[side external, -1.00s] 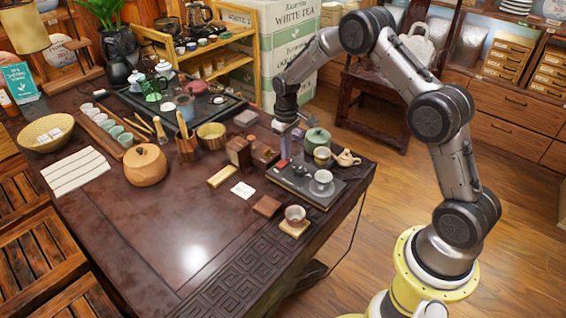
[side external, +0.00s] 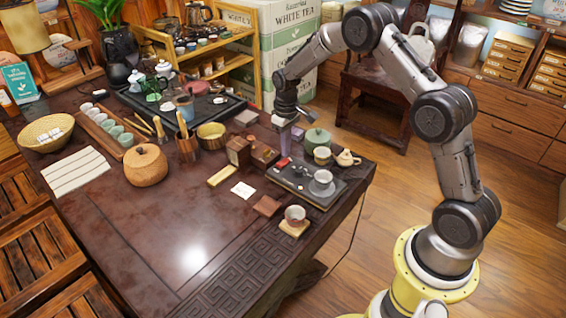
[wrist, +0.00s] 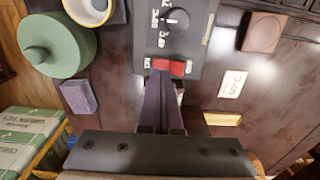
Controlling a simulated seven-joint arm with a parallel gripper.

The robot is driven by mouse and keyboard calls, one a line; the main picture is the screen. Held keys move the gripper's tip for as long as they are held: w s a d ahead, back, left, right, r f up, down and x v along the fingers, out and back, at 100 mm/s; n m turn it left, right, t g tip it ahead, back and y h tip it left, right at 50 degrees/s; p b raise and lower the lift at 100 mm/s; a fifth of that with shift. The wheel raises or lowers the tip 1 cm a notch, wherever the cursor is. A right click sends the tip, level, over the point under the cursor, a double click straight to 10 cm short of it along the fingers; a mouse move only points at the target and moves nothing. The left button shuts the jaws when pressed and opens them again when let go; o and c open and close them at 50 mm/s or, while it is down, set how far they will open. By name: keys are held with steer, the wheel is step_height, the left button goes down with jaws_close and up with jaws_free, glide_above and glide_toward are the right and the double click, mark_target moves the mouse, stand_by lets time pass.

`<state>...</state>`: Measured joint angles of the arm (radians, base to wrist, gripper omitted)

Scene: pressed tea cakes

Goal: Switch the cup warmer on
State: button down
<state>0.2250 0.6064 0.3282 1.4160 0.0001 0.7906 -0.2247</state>
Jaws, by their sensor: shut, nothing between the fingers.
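Which way the switch is set I cannot tell. My gripper (wrist: 165,80) is shut and empty. Its fingertips are at the near edge of the red switch and hide part of it; contact is unclear. In the side view my gripper (side external: 284,151) points down over the warmer's far end.
A green lidded pot (wrist: 57,45) and a cup (wrist: 90,10) stand left of the panel, with a small purple-grey block (wrist: 78,96) near the fingers. A white card (wrist: 232,84), a brown block (wrist: 263,33) and a yellow bar (wrist: 222,119) lie to the right.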

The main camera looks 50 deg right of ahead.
steer(key=shift+r, duration=2.4)
step_height(320, 180, up, 7)
steer(key=t, duration=0.2)
glide_above(286, 161)
steer(key=w+a, duration=0.1)
steer(key=a, duration=0.1)
steer(key=s+a+r+n+t, duration=0.1)
steer(key=s+a+r, duration=0.15)
steer(key=r, duration=0.35)
steer(key=s+a+r+t, duration=0.1)
steer(key=s+r, duration=0.2)
steer(key=r, duration=0.3)
steer(key=s+a+r+t, duration=0.1)
steer(key=s+a+r, duration=0.15)
steer(key=s, duration=0.35)
steer(key=s+a+r, duration=0.1)
steer(key=s+r, duration=0.3)
steer(key=s, duration=0.2)
steer(key=s+a+f, duration=0.1)
steer(key=s+f, duration=0.2)
steer(key=s, duration=0.4)
steer(key=s+a+f+m, duration=0.1)
steer(key=s+f, duration=0.2)
steer(key=s, duration=0.5)
steer(key=shift+s+f+t, duration=0.25)
steer(key=shift+f+t, duration=0.05)
